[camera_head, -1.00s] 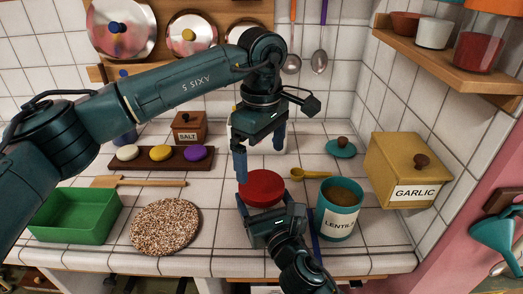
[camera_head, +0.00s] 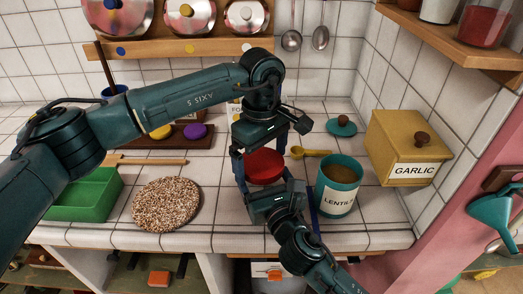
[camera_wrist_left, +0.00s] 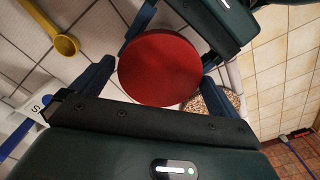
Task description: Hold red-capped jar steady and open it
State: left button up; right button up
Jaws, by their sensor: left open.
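The red cap (camera_head: 265,166) tops a jar whose body is hidden behind my grippers in the head view. In the left wrist view the round red cap (camera_wrist_left: 160,67) fills the middle and hides the jar below it. My left gripper (camera_head: 262,162) is open, pointing down over the cap. Its blue fingers lie on either side of the cap; contact cannot be made out. My right gripper (camera_head: 272,192) comes from the front, low beside the jar. Its body also shows at the upper right of the wrist view. Whether its fingers are closed on the jar is hidden.
A teal lentils pot (camera_head: 338,190) stands close on the right, with a yellow spoon (camera_head: 309,152) behind. A garlic box (camera_head: 405,150) is farther right. A speckled round mat (camera_head: 166,204) and green tray (camera_head: 90,194) lie left. The counter's front edge is near.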

pick_arm(q)
jog(key=shift+c, duration=0.3)
jog(key=c, duration=0.8)
jog(key=n, duration=0.5)
jog(key=shift+n, duration=0.3)
jog(key=shift+c, duration=0.2)
jog(key=n, duration=0.8)
jog(key=shift+r+n, duration=0.1)
jog(key=shift+n, duration=0.3)
jog(key=n, duration=0.5)
jog(key=shift+r, duration=0.2)
jog(key=shift+r, duration=0.9)
